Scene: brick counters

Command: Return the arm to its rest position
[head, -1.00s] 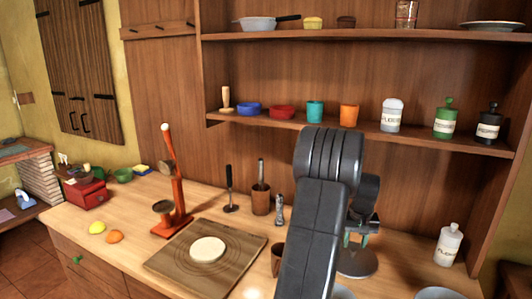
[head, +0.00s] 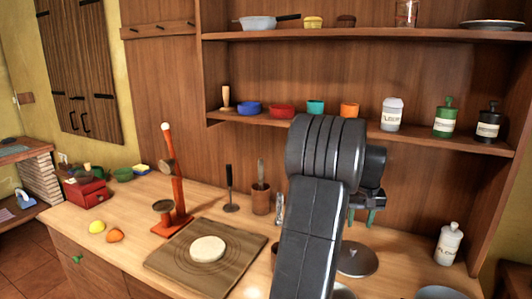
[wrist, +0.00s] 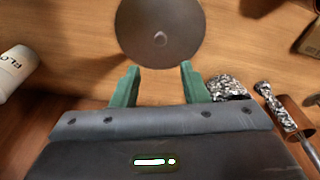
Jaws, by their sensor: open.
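My arm rises from the bottom of the head view and bends at the shelf's height. My gripper (head: 362,217) shows in part behind the arm, with green fingertips pointing down over the counter. In the wrist view my gripper (wrist: 159,72) has its two green fingers spread apart with nothing between them. A round grey metal lid or plate with a small knob (wrist: 160,38) lies beyond the fingertips, apart from them. The same grey disc (head: 357,260) lies on the counter below my gripper in the head view.
A labelled white jar (head: 448,244) stands right of my gripper. The shelf (head: 420,137) with cups and jars runs behind the arm. A wooden board (head: 170,262) with a pale round piece and a red press (head: 178,195) stand left. Air above the board is clear.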

